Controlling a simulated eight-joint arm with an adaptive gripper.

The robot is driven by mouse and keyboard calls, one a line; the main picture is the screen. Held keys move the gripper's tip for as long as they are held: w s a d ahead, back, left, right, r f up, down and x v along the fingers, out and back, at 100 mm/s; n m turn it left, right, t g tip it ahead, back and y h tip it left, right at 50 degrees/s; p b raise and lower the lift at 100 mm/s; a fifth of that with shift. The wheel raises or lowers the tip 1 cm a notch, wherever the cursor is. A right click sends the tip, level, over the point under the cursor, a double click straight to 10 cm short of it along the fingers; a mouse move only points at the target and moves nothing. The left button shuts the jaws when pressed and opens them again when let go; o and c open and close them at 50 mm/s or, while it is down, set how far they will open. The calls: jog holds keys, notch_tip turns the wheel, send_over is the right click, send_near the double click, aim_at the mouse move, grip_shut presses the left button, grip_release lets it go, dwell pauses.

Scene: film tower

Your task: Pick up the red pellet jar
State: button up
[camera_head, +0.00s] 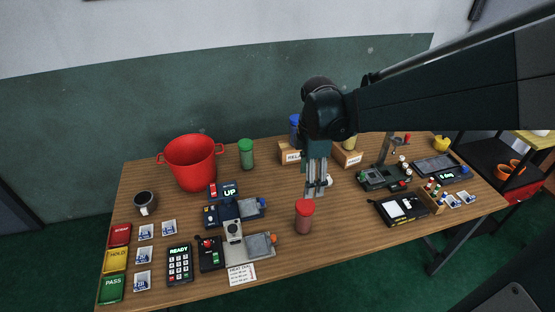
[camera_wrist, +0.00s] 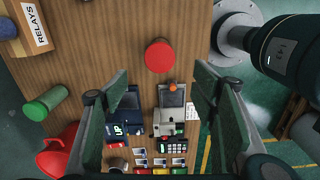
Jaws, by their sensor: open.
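The red pellet jar (camera_head: 304,217) stands upright on the wooden table near its front edge, with a red lid and a darker reddish body. In the wrist view I see the jar from above as a round red lid (camera_wrist: 159,55), between and beyond the two fingers. My gripper (camera_head: 316,192) points down above the table, behind and slightly right of the jar in the head view. Its fingers (camera_wrist: 160,85) are spread apart with nothing between them, and they do not appear to touch the jar.
A green jar (camera_head: 246,154), a red bucket (camera_head: 190,163), a blue jar (camera_head: 294,130) and a relays box (camera_head: 291,156) stand toward the back. Devices with a keypad (camera_head: 179,264) lie left of the red jar. A black device (camera_head: 402,209) lies right. Bare table surrounds the jar's right side.

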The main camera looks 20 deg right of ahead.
aim_at(306, 205)
notch_tip(306, 205, down, 16)
jog(key=shift+r, duration=0.1)
dwell(0.5)
jog(key=shift+f+b, duration=0.3)
jog(key=shift+f, duration=1)
jog(key=shift+f, duration=0.1)
jog(key=shift+w+f+b, duration=0.15)
jog(key=shift+f+b, duration=0.55)
jog(key=shift+f, duration=1.8)
jog(key=c, duration=1.2)
jog(key=shift+r, duration=0.1)
